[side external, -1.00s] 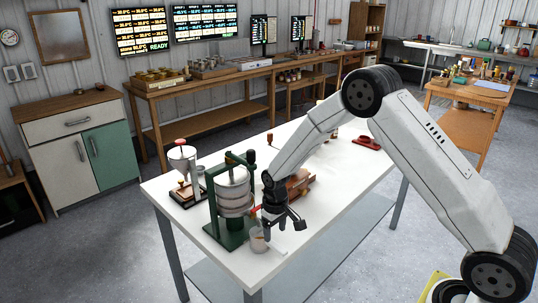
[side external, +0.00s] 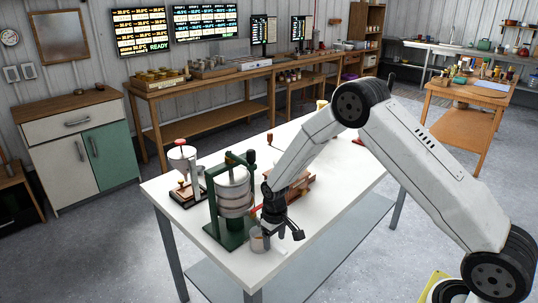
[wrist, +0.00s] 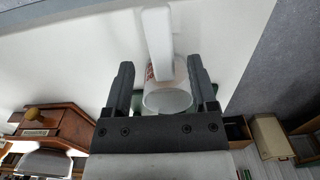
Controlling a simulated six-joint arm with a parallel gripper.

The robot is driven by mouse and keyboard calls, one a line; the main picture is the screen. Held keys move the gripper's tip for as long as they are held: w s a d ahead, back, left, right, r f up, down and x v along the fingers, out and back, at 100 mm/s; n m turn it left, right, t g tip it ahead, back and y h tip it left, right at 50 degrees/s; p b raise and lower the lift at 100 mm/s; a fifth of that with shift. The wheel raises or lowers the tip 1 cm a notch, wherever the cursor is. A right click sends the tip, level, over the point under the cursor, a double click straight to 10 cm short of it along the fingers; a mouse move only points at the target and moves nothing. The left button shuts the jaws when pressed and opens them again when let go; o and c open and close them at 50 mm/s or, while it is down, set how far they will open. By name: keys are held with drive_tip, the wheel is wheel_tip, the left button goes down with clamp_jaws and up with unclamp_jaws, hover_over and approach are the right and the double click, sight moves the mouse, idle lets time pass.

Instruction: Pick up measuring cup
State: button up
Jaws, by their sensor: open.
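The measuring cup (side external: 258,241) is a small, pale, translucent cup with reddish markings. It stands near the front edge of the white table (side external: 335,215) in the side view. In the wrist view, the cup (wrist: 170,92) lies between the two dark fingers of my gripper (wrist: 160,64), its round rim facing the camera and its flat white handle (wrist: 156,38) reaching toward the top. My gripper (side external: 280,232) is open, with a finger on each side of the cup. A gap shows on the left of the cup; on the right, contact is hard to judge. The gripper hides part of the cup in the side view.
A green-framed press (side external: 232,205) stands close left of the cup. A wooden box (side external: 300,188) sits behind my gripper, also seen in the wrist view (wrist: 58,122). The table's right side is mostly clear.

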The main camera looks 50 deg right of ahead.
sight(273, 243)
drive_tip(key=shift+a+f, duration=0.15)
drive_tip(key=shift+f, duration=2.15)
clamp_jaws()
